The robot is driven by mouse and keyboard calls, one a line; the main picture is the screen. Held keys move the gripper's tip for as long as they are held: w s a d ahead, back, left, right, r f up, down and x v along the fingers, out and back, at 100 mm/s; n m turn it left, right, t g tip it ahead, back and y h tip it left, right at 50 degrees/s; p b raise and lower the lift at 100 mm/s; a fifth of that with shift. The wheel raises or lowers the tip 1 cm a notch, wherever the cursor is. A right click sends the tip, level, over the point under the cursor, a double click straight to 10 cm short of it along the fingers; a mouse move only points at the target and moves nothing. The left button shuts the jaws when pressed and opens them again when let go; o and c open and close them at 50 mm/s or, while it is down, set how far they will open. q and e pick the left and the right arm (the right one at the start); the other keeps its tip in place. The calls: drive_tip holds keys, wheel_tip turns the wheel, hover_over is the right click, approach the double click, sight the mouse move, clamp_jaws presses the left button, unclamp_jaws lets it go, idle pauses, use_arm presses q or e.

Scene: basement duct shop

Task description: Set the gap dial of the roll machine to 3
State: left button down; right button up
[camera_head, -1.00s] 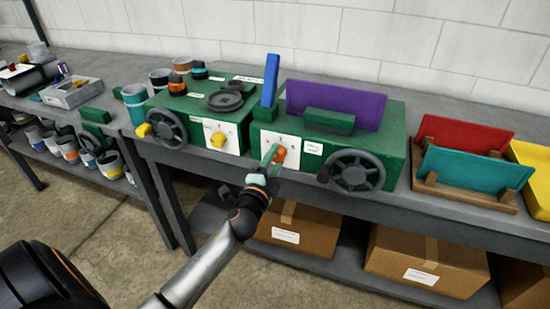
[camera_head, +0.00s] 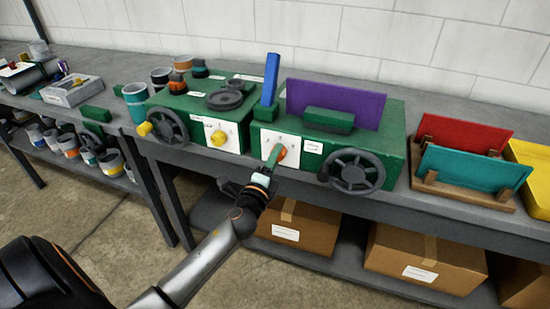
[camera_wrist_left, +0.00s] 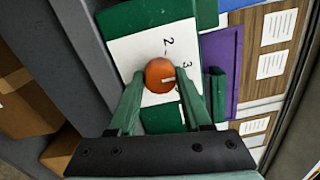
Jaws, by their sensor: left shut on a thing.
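The roll machine (camera_head: 396,128) is a green box with a purple sheet (camera_head: 345,105) on top, on the bench. Its gap dial is an orange knob (camera_head: 281,154) on a white plate (camera_head: 292,162) at its front left. My left gripper (camera_head: 275,155) is shut on the dial, reaching in from the front. In the left wrist view the green fingers (camera_wrist_left: 160,76) flank the orange knob (camera_wrist_left: 157,70). The knob's white mark points toward the side with the printed 3; a finger partly covers that area. The 2 is clear. My right gripper is not in view.
A crank wheel (camera_head: 357,172) stands on the machine's front, right of the dial. A second green machine (camera_head: 200,112) with a yellow knob is to the left. A rack (camera_head: 460,191) with red and teal sheets is to the right. Boxes (camera_head: 300,235) lie below.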

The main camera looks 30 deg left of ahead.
use_arm(q)
drive_tip(key=shift+c, duration=1.7)
unclamp_jaws()
drive_tip(key=b+v, duration=0.2)
drive_tip(key=v, duration=1)
drive_tip(key=shift+s, duration=0.25)
drive_tip(key=shift+d, duration=0.1)
